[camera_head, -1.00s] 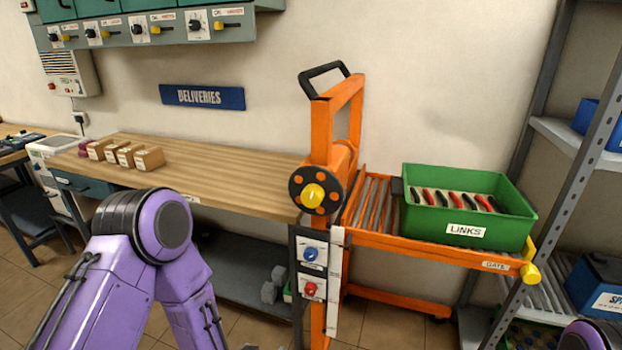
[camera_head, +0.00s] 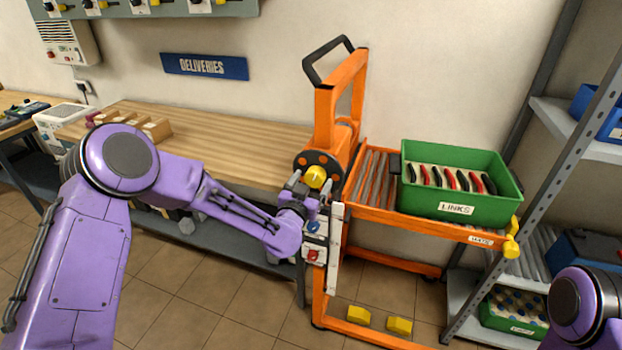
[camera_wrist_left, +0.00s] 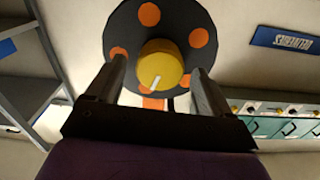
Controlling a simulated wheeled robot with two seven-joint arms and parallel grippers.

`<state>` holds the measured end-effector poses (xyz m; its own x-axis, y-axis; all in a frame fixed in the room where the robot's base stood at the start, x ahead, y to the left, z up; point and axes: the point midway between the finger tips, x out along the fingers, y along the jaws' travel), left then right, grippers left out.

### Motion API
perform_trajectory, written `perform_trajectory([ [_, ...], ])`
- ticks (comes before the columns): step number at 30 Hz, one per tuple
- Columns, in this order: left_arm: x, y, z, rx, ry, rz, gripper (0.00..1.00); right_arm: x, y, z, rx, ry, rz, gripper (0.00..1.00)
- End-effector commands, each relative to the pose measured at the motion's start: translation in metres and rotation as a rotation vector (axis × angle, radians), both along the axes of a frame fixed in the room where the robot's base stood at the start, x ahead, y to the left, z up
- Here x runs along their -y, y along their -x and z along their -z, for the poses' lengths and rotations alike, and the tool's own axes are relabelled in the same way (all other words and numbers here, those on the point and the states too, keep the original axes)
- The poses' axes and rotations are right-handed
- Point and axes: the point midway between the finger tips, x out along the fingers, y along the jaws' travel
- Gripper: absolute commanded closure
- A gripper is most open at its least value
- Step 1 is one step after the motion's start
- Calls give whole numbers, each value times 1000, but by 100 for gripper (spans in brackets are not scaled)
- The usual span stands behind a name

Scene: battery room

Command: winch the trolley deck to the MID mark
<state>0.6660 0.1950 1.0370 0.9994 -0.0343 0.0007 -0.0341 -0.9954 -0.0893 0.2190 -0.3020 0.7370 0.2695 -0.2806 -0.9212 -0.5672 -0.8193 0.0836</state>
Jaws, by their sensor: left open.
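The orange trolley (camera_head: 352,100) stands right of the workbench with its roller deck (camera_head: 370,180) roughly level with the bench top. A black winch wheel with orange dots and a yellow knob (camera_head: 316,176) is on its near post. In the left wrist view the wheel (camera_wrist_left: 122,20) and yellow knob (camera_wrist_left: 160,65) fill the top middle. My left gripper (camera_head: 312,190) is open at the knob, with one finger on each side; contact cannot be told. Blue and red knobs on white plates sit below, partly hidden by the gripper. My right gripper is out of view.
A green LINKS crate (camera_head: 480,212) stands on the deck. A yellow-ended gate (camera_head: 511,247) is at the deck's right end. Metal shelving (camera_head: 555,170) is close on the right. The wooden workbench (camera_head: 215,145) carries small boxes.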

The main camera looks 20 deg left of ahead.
Motion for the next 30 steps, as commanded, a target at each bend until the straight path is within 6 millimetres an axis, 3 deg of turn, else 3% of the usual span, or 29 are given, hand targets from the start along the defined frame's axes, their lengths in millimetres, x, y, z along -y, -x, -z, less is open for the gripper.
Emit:
perform_trajectory([
  [8,0,-2,1,0,0,1,22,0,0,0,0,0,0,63],
  [12,0,-2,1,-1,0,1,67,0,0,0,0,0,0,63],
  [13,0,-2,1,-1,0,1,75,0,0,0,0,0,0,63],
  [23,0,-2,2,-2,33,0,74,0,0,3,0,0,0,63],
  [30,0,-2,4,-7,166,1,74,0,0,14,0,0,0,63],
])
